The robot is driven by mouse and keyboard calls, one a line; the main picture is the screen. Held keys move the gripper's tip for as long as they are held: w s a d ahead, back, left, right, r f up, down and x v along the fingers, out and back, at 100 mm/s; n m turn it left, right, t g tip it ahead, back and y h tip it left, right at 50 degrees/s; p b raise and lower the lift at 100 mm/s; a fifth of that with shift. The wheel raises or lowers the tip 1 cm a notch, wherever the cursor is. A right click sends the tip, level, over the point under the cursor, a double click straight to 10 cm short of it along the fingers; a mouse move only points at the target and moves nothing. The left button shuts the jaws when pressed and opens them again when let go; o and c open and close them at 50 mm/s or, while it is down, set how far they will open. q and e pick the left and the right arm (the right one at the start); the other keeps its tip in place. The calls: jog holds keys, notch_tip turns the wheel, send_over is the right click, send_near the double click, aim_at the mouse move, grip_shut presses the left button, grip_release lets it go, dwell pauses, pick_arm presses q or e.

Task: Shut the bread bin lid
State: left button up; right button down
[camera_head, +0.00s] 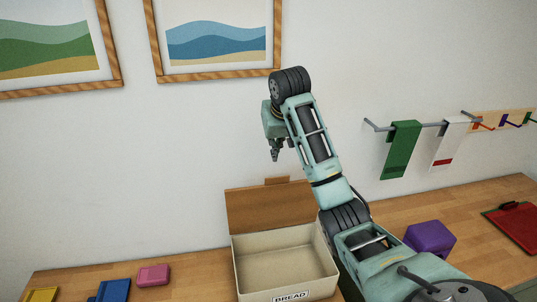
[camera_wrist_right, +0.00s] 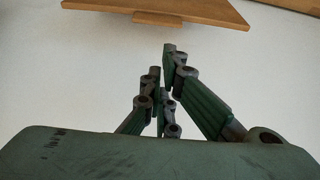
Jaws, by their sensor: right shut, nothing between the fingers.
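The cream bread bin (camera_head: 285,272), labelled BREAD, stands open on the wooden counter with its empty inside showing. Its brown wooden lid (camera_head: 268,208) is raised and leans back near the wall, with a small tab handle (camera_head: 277,180) on its top edge. My right gripper (camera_head: 275,156) points down above and behind the lid's tab, apart from it, shut and empty. In the right wrist view, the right gripper (camera_wrist_right: 160,65) shows in front of the wall, with the lid (camera_wrist_right: 200,9) and its tab (camera_wrist_right: 159,19) beyond the fingertips. My left gripper is not in view.
A purple box (camera_head: 430,239) and a red board (camera_head: 515,225) lie on the counter to the right. A pink block (camera_head: 154,274) and a blue item (camera_head: 113,291) lie left of the bin. Towels hang from a wall rail (camera_head: 375,127).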

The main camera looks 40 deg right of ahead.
aim_at(274, 178)
jog(key=x, duration=0.1)
jog(key=p+x, duration=0.2)
jog(key=x, duration=0.1)
jog(key=shift+s+a+f, duration=0.15)
jog(key=shift+s+f, duration=0.05)
jog(key=shift+s, duration=0.05)
pick_arm(q)
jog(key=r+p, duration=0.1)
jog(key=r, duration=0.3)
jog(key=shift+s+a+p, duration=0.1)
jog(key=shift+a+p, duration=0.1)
jog(key=shift+p, duration=0.15)
pick_arm(e)
jog(key=x, duration=0.5)
jog(key=shift+w, duration=0.15)
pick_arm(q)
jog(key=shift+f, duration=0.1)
